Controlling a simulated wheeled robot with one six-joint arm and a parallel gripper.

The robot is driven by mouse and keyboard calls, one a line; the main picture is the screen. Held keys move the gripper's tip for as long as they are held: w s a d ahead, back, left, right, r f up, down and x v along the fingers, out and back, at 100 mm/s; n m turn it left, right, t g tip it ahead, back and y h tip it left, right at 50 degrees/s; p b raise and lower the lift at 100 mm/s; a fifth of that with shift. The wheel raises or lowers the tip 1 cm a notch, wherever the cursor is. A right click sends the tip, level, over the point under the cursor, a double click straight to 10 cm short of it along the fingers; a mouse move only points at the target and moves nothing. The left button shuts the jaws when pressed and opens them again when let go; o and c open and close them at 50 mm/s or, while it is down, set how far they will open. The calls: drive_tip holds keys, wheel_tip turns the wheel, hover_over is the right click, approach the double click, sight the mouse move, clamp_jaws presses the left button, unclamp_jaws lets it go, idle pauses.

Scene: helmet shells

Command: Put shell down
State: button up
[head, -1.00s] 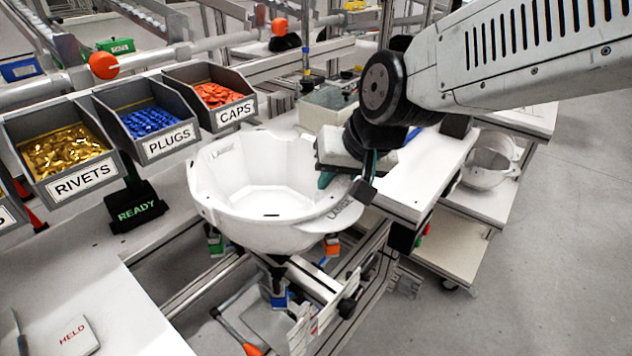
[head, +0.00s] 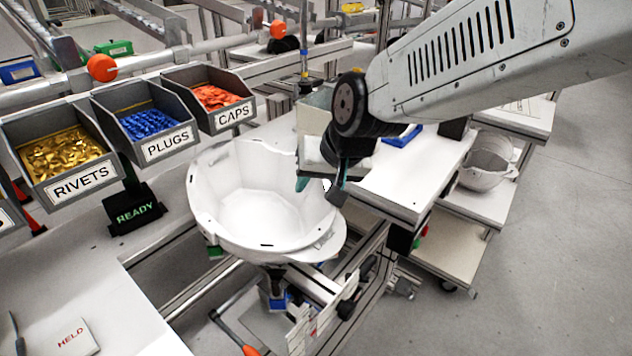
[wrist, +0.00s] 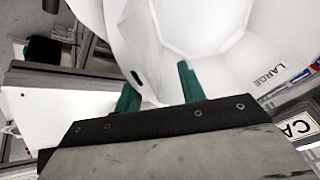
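The white helmet shell (head: 262,205) sits open side up, somewhat tilted, over a fixture (head: 277,290) at the bench's front. Their contact is mostly hidden under the shell. My gripper (head: 322,186) is at the shell's right rim. One teal finger shows over the inside and the other near the outside. In the wrist view, the two green fingers (wrist: 159,90) stand clearly apart, with white shell (wrist: 215,35) behind and between them. I see no firm pinch on the wall. A LARGE label shows on the shell.
Bins of rivets (head: 62,155), plugs (head: 148,122) and caps (head: 216,97) stand behind and left of the shell. A READY sign (head: 135,213) is close on its left. Another white shell (head: 487,160) sits on a right-hand shelf. A HELD card (head: 72,338) lies at front left.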

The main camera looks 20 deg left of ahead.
drive_tip(key=shift+r, duration=0.1)
drive_tip(key=v, duration=1.2)
drive_tip(key=s+d+f+m+h, duration=0.1)
drive_tip(key=s+d+h, duration=0.1)
drive_tip(key=d, duration=1)
drive_tip(key=s+d+m+h, duration=0.1)
drive_tip(key=s+d+m, duration=0.1)
drive_tip(key=d, duration=0.9)
drive_tip(key=s+d+f+m+g+h, duration=0.1)
drive_tip(key=s+d+f, duration=0.1)
drive_tip(key=s+d, duration=0.4)
drive_tip(key=s+d+f+m+g+h, duration=0.1)
drive_tip(key=s+d+f, duration=0.1)
drive_tip(key=s+d, duration=0.4)
drive_tip(key=shift+d+f, duration=0.3)
drive_tip(key=shift+f, duration=0.05)
